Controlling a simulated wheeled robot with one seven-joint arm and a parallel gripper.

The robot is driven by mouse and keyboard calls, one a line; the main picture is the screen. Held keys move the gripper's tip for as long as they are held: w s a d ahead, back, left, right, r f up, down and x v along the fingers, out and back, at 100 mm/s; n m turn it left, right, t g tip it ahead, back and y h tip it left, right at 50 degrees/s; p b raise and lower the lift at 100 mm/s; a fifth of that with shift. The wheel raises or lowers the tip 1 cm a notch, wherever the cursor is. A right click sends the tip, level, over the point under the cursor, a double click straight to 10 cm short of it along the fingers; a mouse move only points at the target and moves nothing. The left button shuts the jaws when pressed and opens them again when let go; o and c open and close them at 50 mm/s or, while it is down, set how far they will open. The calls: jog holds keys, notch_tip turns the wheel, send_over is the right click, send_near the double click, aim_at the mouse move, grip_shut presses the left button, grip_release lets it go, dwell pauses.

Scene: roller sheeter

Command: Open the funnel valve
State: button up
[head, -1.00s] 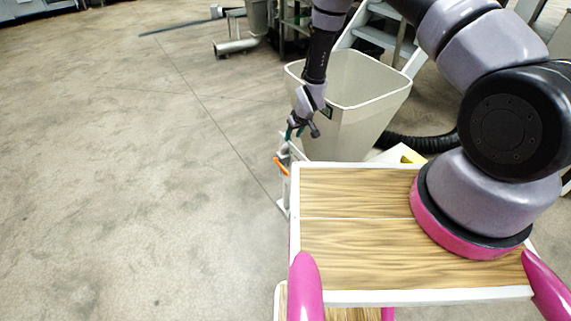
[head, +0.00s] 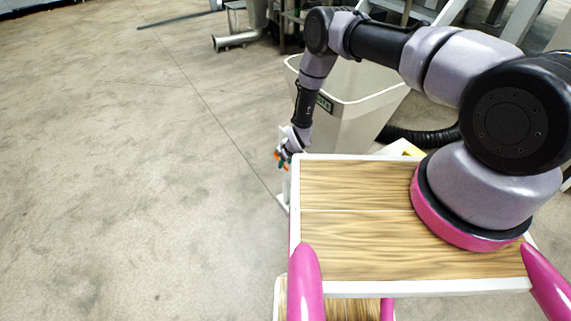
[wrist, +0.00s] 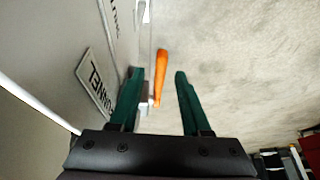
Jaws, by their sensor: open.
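The funnel (head: 350,115) is a large pale bin with a dark label, standing beyond the wooden-topped cart; its side and part of its lettering show in the wrist view (wrist: 60,55). The valve has a slim orange handle (wrist: 161,65) beside the funnel wall, with a light grey fitting (wrist: 146,95) next to it. My gripper (wrist: 159,82) is open, and its two green fingers appear on either side of the handle. I cannot tell whether they touch it. In the head view my gripper (head: 284,157) is low at the funnel's near left side and hides most of the valve.
A wooden-topped cart (head: 345,240) with white edges is close in front. A black ribbed hose (head: 420,140) lies right of the funnel. Metal pipes and machinery (head: 240,38) stand at the back. The floor on the left (head: 120,170) is clear.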

jog(key=shift+w+a+f, duration=0.1)
jog(key=shift+f, duration=0.25)
grip_shut()
dwell(1.2)
